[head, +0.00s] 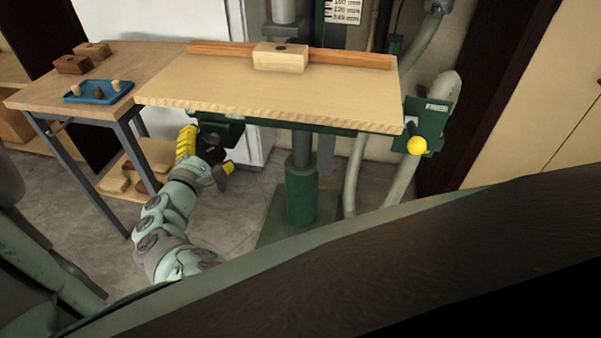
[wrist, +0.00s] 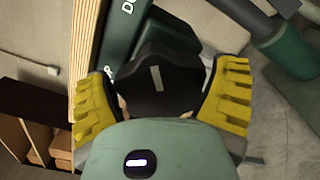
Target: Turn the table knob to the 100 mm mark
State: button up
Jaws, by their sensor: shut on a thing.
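The table knob (wrist: 165,82) is black and lobed, with a pale mark on its face. In the wrist view it sits between the two yellow ribbed fingers of my gripper (wrist: 163,98), which are shut on it. In the head view my gripper (head: 205,150) is under the front left part of the wooden table top (head: 270,95), at the dark green housing (head: 222,128). The knob is mostly hidden there by the fingers. A scale plate (head: 345,10) with mm marks shows at the top edge; it is cut off and I cannot tell the setting.
A wooden fence (head: 350,59) and a block (head: 280,57) lie on the table top. A side bench (head: 45,95) with a blue tray (head: 75,97) stands left. The green column (head: 301,190) is right of my gripper.

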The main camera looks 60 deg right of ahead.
jog(key=m+b, duration=0.5)
jog(key=shift+s+d+f+m+b, duration=0.1)
jog(key=shift+m+b, duration=0.2)
jog(key=shift+b, duration=0.05)
jog(key=shift+r+m+b, duration=0.2)
jog(key=shift+m+b, duration=0.3)
jog(key=shift+m, duration=0.2)
jog(key=shift+r, duration=0.1)
jog(key=o, duration=0.7)
jog(key=shift+o, duration=0.8)
jog(key=shift+w+a, duration=0.25)
jog(key=shift+w, duration=0.1)
